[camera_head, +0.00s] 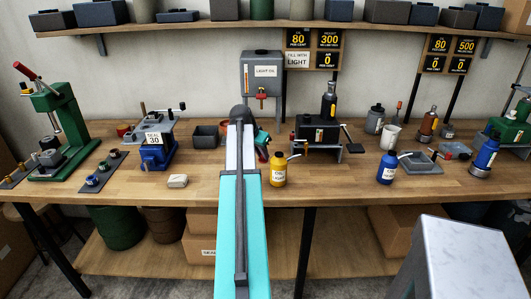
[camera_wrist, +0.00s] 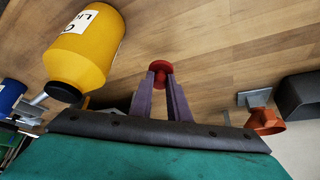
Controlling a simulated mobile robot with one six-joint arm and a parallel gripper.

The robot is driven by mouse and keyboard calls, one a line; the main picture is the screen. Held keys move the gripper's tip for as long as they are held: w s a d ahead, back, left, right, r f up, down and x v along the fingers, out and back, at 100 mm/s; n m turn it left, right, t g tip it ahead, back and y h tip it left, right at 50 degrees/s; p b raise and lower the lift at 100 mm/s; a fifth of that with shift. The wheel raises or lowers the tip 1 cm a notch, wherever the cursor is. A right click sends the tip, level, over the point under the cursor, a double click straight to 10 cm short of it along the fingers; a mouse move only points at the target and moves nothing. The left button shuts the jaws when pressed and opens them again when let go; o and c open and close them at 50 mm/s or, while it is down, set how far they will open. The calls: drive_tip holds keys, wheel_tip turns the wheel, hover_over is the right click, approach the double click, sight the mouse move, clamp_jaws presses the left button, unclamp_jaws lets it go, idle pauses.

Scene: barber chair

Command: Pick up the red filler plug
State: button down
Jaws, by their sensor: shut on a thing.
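The red filler plug (camera_wrist: 159,67) is small and round with a flanged head. In the wrist view it sits between the two fingertips of my gripper (camera_wrist: 161,78), which is shut on it. The wooden bench top shows behind the plug; I cannot tell whether the plug touches it. In the head view my arm hides most of the gripper, and the plug cannot be made out clearly there.
A yellow oil bottle (camera_head: 278,170) stands close to the gripper; it also shows in the wrist view (camera_wrist: 85,50). A blue bottle (camera_head: 387,168), a black machine (camera_head: 318,130) and a grey light oil tank (camera_head: 262,72) are nearby.

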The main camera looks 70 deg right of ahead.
drive_tip(key=a, duration=0.3)
drive_tip(key=a+b, duration=0.1)
drive_tip(key=a, duration=0.3)
drive_tip(key=a+r+b, duration=0.1)
drive_tip(key=a, duration=0.2)
drive_tip(key=shift+w+a, duration=0.2)
drive_tip(key=shift+w, duration=0.1)
drive_tip(key=shift+w, duration=0.15)
drive_tip(key=w+a+r+n+t+y, duration=0.1)
drive_tip(key=w+a+n+t, duration=0.65)
drive_tip(key=w+a, duration=2.05)
drive_tip(key=w+a+n+y, duration=0.1)
drive_tip(key=w+a+n, duration=0.2)
drive_tip(key=a, duration=0.8)
drive_tip(key=w+a+r+n+y, duration=0.1)
drive_tip(key=a+n, duration=0.4)
drive_tip(key=a, duration=0.7)
drive_tip(key=w+a+r+n+y, duration=0.1)
drive_tip(key=w+a+n, duration=0.4)
drive_tip(key=a, duration=0.7)
drive_tip(key=shift+w+r+y, duration=0.25)
drive_tip(key=shift+w+y, duration=0.3)
drive_tip(key=shift+y, duration=0.35)
drive_tip(key=shift+a, duration=0.2)
